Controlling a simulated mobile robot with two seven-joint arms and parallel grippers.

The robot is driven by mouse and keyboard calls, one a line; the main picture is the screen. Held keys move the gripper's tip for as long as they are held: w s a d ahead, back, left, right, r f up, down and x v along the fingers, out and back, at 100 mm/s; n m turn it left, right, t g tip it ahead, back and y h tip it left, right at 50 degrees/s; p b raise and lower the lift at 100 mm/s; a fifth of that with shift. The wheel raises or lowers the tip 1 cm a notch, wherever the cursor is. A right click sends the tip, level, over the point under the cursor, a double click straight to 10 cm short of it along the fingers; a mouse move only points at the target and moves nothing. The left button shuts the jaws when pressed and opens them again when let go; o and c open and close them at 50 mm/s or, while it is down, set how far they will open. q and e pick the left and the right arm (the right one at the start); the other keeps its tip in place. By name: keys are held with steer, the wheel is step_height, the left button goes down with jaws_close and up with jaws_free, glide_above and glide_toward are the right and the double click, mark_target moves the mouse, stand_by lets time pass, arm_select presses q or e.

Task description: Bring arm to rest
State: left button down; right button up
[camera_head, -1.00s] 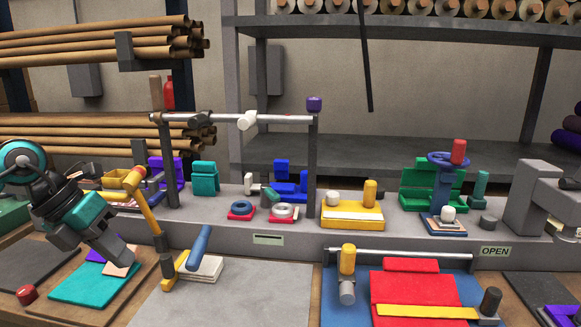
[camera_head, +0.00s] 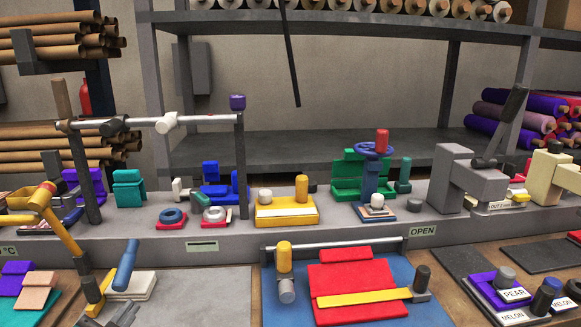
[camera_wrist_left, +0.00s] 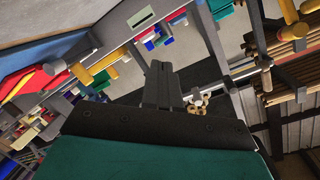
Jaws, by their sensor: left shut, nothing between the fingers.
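The rest of my left arm is out of the head view, apart from a green link in the wrist view. My right gripper is in neither view.
A blue board (camera_head: 385,310) with red felt (camera_head: 350,280) and a yellow strip lies front centre. The grey bench ledge (camera_head: 215,240) carries several small devices. A metal bar frame (camera_head: 200,122) stands at left. Labelled blocks (camera_head: 513,292) lie at right.

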arm_select(q)
steer(key=s+d+f+n+g+h, duration=0.1)
steer(key=s+d+f+n+g, duration=0.2)
steer(key=s+f+g, duration=0.55)
steer(key=s+d+f+n+g, duration=0.35)
steer(key=s+f, duration=0.25)
steer(key=s, duration=0.6)
steer(key=w+d+f+m+t+h, duration=0.1)
steer(key=w+d+f+t, duration=0.1)
steer(key=w+f+t, duration=0.4)
step_height(320, 180, down, 3)
steer(key=shift+w+f+t+h, duration=0.2)
steer(key=shift+w+t+h, duration=0.2)
steer(key=shift+w, duration=0.5)
